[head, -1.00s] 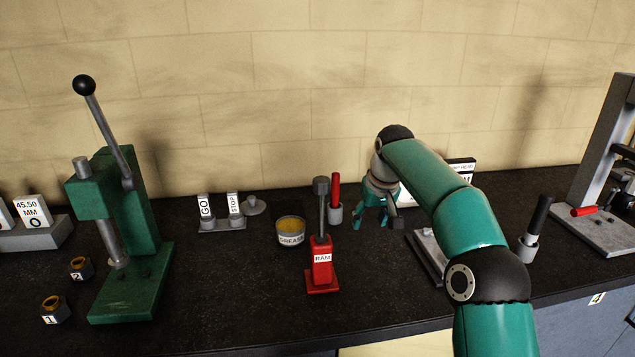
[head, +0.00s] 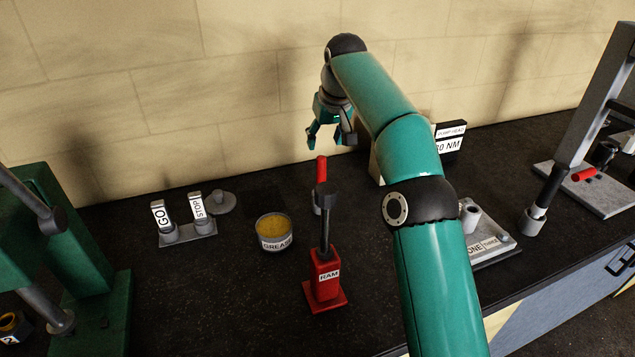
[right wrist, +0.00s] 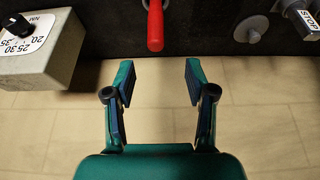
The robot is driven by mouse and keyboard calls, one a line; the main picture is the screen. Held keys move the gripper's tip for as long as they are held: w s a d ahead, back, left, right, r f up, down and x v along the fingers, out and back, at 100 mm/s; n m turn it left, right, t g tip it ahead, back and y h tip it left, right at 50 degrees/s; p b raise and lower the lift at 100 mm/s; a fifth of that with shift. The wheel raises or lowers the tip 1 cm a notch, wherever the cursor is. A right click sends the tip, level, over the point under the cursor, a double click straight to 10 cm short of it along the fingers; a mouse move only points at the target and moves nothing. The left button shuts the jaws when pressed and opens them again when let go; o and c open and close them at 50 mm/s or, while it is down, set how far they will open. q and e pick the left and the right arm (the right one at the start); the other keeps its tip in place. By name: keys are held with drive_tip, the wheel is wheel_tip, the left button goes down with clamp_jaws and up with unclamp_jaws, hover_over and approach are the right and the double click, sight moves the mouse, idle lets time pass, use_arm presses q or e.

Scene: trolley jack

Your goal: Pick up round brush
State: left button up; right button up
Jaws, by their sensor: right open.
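A red-handled tool (head: 321,170) stands upright in a small grey cup (head: 317,200), behind the red ram. Its lower end is hidden, so I cannot tell if it is the round brush. A second tool with a black handle (head: 549,187) stands in a grey holder (head: 533,222) at the right. My right gripper (head: 330,138) is open and empty, above the red handle in the head view. In the right wrist view the red handle (right wrist: 155,25) is beyond the open fingertips (right wrist: 159,78), roughly centred between them, not touching. My left gripper is not in view.
The red RAM jack part (head: 325,275) stands in front of the red handle. The GREASE tin (head: 274,235) and GO/STOP stand (head: 189,233) are to the left. A torque box (right wrist: 36,45) sits beside my gripper. Green press (head: 65,270) at far left.

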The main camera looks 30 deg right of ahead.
sight(321, 171)
drive_tip(key=x, duration=0.7)
drive_tip(key=shift+d+f+b, duration=0.25)
drive_tip(key=shift+f+b, duration=0.05)
drive_tip(key=shift+s+x, duration=0.15)
drive_tip(key=shift+x, duration=1.3)
drive_tip(key=shift+s+x, duration=0.2)
drive_tip(key=shift+x, duration=1.2)
drive_tip(key=shift+f, duration=0.15)
drive_tip(key=shift+c, duration=0.3)
clamp_jaws()
